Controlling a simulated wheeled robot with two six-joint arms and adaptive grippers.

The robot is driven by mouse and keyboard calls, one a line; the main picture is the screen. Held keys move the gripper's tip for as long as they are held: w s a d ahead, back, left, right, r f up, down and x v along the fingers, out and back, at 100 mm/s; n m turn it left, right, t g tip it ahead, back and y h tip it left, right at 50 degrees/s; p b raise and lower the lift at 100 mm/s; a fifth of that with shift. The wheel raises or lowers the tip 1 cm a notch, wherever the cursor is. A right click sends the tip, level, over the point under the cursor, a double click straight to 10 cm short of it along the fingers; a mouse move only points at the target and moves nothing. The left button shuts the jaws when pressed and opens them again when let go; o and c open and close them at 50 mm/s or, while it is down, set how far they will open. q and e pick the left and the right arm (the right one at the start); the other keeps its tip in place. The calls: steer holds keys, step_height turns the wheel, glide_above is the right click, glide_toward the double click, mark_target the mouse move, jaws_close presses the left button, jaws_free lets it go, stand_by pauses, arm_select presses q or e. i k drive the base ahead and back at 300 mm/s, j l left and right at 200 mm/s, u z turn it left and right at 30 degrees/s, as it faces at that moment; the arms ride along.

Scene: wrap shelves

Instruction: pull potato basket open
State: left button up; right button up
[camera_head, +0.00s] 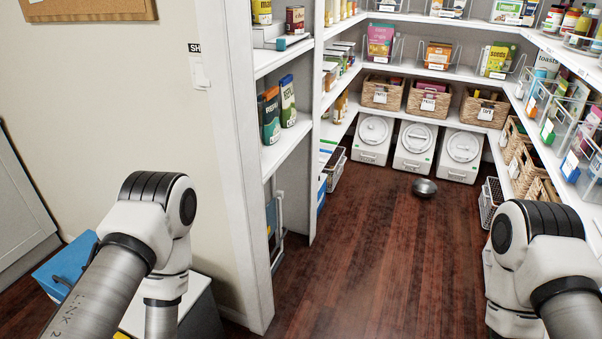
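I cannot tell which basket is the potato basket; the labels are too small to read. Three wicker baskets with white tags stand in a row on the back shelf: a left one (382,93), a middle one (428,101) and a right one (484,108). More wicker baskets (523,168) line the lower right shelf. A wire basket (490,204) is low at the right, partly hidden by my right arm. Another white basket (336,168) is low at the left. Both my arms reach in from the bottom corners, but neither gripper shows.
Three white lidded bins (415,148) stand under the back shelf. A white shelf upright (245,200) edges the entrance at the left. A blue box (66,268) sits outside it. The middle floor is largely clear.

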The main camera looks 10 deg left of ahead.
mark_target(326, 167)
steer(key=i+l+z, duration=0.1)
steer(key=i+z, duration=0.4)
steer(key=i, duration=2.05)
steer(key=i+u, duration=0.15)
steer(key=i, duration=0.45)
steer(key=i+u, duration=0.2)
steer(key=i, duration=0.45)
steer(key=i+u, duration=0.15)
steer(key=i, duration=0.45)
steer(key=i+l+u, duration=0.2)
steer(key=i, duration=0.4)
